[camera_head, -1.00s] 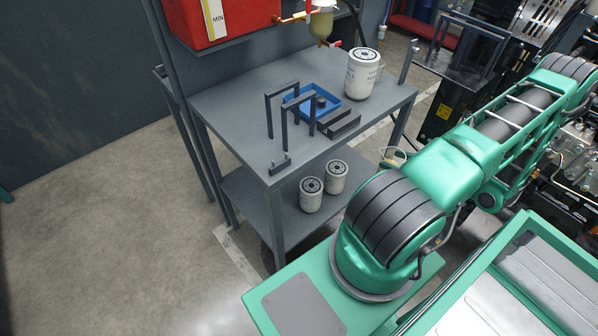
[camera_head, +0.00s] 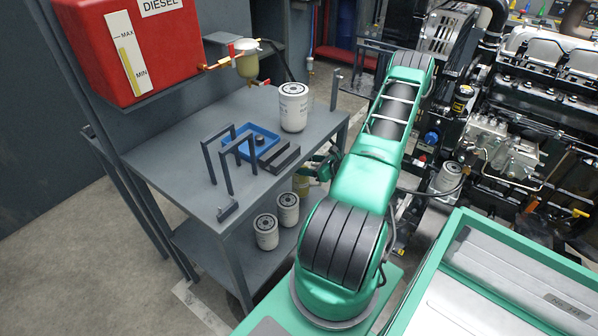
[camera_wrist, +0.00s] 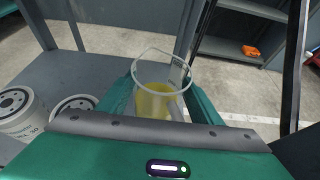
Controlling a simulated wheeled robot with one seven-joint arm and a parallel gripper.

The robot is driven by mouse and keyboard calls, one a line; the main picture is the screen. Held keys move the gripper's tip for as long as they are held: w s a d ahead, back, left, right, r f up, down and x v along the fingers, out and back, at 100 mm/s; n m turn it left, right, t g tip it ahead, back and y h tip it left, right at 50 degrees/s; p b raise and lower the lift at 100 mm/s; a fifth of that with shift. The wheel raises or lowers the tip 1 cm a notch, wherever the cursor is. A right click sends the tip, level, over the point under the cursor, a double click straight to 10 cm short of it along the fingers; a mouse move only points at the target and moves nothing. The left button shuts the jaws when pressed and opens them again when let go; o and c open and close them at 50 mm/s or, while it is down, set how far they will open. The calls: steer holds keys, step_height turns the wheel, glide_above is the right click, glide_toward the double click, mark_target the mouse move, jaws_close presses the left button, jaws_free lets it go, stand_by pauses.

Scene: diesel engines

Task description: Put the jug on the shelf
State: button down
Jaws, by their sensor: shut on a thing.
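The clear jug (camera_wrist: 157,100) with yellow liquid is held upright between the fingers of my gripper (camera_wrist: 160,108) in the wrist view. In the head view the jug (camera_head: 301,184) shows only partly, beside the table's right side at about lower-shelf height, with my gripper (camera_head: 318,172) at it, partly hidden by my arm. The grey lower shelf (camera_head: 238,270) is under the table top; it also shows in the wrist view (camera_wrist: 90,72), left of the jug. I cannot tell whether the jug is over the shelf's edge.
Two white filters (camera_head: 266,232) (camera_head: 288,209) stand on the lower shelf. The table top (camera_head: 180,170) holds a blue tray (camera_head: 262,139), grey brackets and a large white filter (camera_head: 293,108). A table leg (camera_wrist: 190,32) rises behind the jug. A red diesel tank (camera_head: 135,50) hangs above.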

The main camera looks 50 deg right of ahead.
steer(key=shift+w+f, duration=0.35)
steer(key=shift+f, duration=0.55)
steer(key=shift+w+f, duration=0.3)
steer(key=shift+f, duration=0.55)
steer(key=c, duration=0.6)
jaws_free()
steer(key=shift+f, duration=0.1)
steer(key=shift+o, duration=0.2)
steer(key=v, duration=1.2)
